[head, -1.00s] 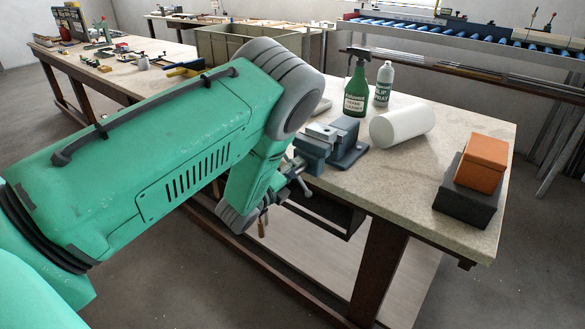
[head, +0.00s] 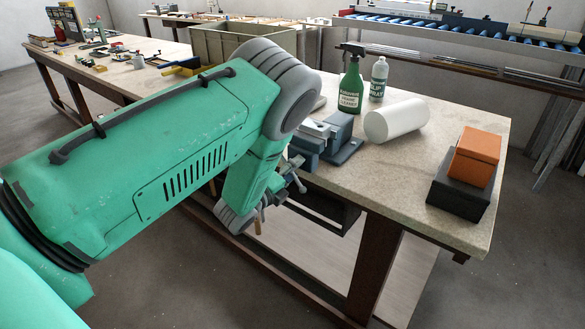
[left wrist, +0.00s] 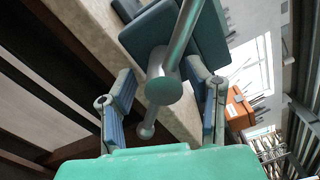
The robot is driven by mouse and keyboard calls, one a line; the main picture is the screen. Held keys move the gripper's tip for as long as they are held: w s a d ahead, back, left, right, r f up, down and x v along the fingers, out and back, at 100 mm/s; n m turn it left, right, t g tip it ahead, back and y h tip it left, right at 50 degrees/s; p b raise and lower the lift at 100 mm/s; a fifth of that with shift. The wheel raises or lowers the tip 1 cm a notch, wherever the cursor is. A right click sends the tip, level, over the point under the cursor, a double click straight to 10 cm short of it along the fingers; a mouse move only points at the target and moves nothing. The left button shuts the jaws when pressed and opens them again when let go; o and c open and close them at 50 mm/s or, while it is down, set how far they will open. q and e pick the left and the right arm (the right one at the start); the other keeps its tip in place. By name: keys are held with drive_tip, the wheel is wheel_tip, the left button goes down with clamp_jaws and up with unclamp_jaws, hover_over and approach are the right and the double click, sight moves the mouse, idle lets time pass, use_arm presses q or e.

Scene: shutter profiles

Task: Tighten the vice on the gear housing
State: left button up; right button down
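The blue-grey vice (head: 344,150) stands at the near edge of the table, partly hidden by my left arm in the head view. Its body also shows at the top of the left wrist view (left wrist: 202,30). Its round screw end (left wrist: 164,90) and the bar handle (left wrist: 184,35) lie between the two fingers of my left gripper (left wrist: 165,98). The fingers are apart, with gaps on both sides of the screw end. In the head view the left gripper (head: 280,195) is small beside the vice handle. I cannot pick out a gear housing. My right gripper is not in view.
An orange box (head: 474,157) sits on a dark box (head: 460,198) at the right. The tabletop (head: 395,175) between is clear.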

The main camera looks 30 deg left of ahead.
use_arm(q)
drive_tip(key=shift+r, duration=0.15)
drive_tip(key=shift+s+a, duration=0.1)
drive_tip(key=shift+s, duration=0.25)
drive_tip(key=s, duration=1.1)
drive_tip(key=shift+a, duration=0.35)
drive_tip(key=shift+s, duration=0.1)
